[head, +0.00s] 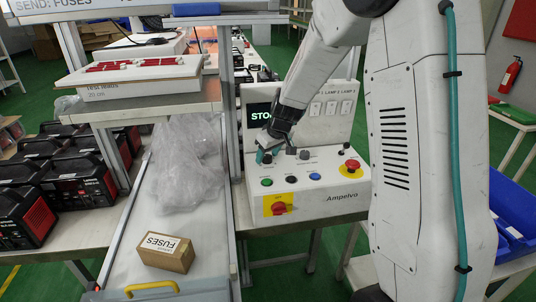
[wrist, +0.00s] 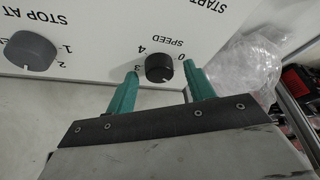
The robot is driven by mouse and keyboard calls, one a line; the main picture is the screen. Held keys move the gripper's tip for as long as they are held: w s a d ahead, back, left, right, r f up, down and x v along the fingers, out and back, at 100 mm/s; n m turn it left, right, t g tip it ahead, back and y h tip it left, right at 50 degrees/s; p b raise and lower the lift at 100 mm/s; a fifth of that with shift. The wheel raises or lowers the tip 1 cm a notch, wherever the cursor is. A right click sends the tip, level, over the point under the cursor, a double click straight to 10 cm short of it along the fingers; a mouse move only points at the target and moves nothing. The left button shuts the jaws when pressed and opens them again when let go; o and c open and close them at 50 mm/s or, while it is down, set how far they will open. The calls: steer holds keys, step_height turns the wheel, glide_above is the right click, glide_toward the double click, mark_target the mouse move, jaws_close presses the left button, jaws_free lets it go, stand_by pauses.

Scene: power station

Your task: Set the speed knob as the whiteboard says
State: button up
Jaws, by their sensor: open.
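The dark speed knob (wrist: 159,68) is in the wrist view, under the upside-down word SPEED, with the numbers 0, 4 and 3 around it. Its pointer setting cannot be made out. My gripper (wrist: 160,84) is open, with one teal fingertip on each side of the knob; whether they touch it is unclear. In the head view my gripper (head: 267,156) is at the left of the white control box (head: 335,203) and covers the speed knob's area. A white board (head: 85,8) at the top left reads "SEND: FUSES"; its other text is cut off.
A grey STOP AT knob (wrist: 30,50) is beside the speed knob. The box has a partly hidden green-lettered display (head: 259,115), a red emergency button (head: 352,166) and a red switch (head: 279,208). A fuses carton (head: 166,253) and clear plastic wrap (head: 188,165) lie on the left conveyor.

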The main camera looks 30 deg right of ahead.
steer(key=c, duration=1)
steer(key=shift+o, duration=0.2)
steer(key=shift+m, duration=0.3)
steer(key=m+h, duration=0.1)
steer(key=m, duration=0.1)
steer(key=m+h, duration=0.1)
steer(key=m, duration=0.1)
steer(key=shift+a+m, duration=0.2)
steer(key=shift+m, duration=0.1)
steer(key=m+h, duration=0.1)
steer(key=m, duration=0.3)
steer(key=shift+w+a+m+g+h, duration=0.1)
steer(key=shift+m+g+h, duration=0.2)
steer(key=shift+h, duration=0.1)
steer(key=m+g+h, duration=0.1)
steer(key=m, duration=0.3)
steer(key=shift+w, duration=0.1)
steer(key=m+g, duration=0.1)
steer(key=m, duration=0.3)
steer(key=shift+a+m+g+h, duration=0.1)
steer(key=shift+m+g+h, duration=0.2)
steer(key=shift+g+h, duration=0.1)
